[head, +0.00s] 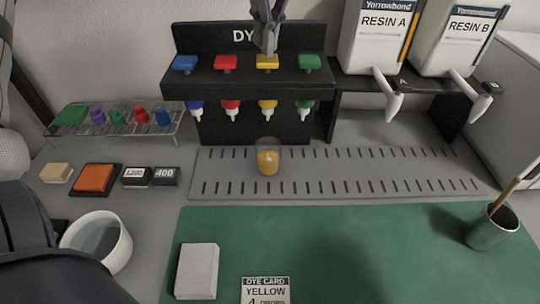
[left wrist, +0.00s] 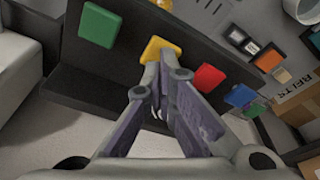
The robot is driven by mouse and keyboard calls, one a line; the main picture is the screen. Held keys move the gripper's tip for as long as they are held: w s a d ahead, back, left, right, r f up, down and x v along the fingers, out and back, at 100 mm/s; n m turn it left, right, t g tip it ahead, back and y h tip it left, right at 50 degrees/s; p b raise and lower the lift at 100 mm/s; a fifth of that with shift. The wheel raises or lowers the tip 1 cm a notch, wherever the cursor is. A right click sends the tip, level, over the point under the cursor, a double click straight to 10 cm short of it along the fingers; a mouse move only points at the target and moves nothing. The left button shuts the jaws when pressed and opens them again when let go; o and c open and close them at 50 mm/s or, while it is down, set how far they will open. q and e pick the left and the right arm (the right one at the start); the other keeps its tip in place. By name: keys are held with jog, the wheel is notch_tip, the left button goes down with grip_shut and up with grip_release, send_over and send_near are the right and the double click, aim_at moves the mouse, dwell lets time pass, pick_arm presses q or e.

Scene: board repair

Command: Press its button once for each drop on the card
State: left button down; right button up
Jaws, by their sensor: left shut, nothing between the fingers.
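The dye dispenser (head: 250,95) has blue, red, yellow and green buttons above matching nozzles. My left gripper (head: 267,50) is shut and empty, pointing down over the yellow button (head: 267,63); I cannot tell whether it touches. In the left wrist view the shut fingers (left wrist: 160,112) are in front of the yellow button (left wrist: 159,50). A clear cup (head: 268,160) with some yellowish content stands below the yellow nozzle (head: 267,106). The dye card (head: 265,290) lies on the green mat, cut by the frame's bottom edge; it reads YELLOW, 4 DROPS. My right gripper is not in view.
Resin A (head: 375,40) and Resin B (head: 455,45) jugs stand right of the dispenser. A rack (head: 110,122), sanding blocks and a white bowl (head: 97,243) are left. A metal cup (head: 491,228) with a stick stands right. The green mat's (head: 330,250) middle is clear.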

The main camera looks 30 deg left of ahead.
pick_arm(q)
jog(key=shift+d+x, duration=0.1)
jog(key=shift+x, duration=0.5)
jog(key=shift+d+x, duration=0.15)
jog(key=shift+x, duration=0.45)
jog(key=shift+s+f, duration=0.1)
jog(key=shift+a+v, duration=0.15)
jog(key=shift+v, duration=0.6)
jog(key=shift+a+v, duration=0.15)
jog(key=shift+v, duration=0.6)
jog(key=a+v, duration=0.1)
jog(key=v, duration=0.5)
jog(key=shift+w, duration=0.45)
jog(key=shift+a, duration=0.1)
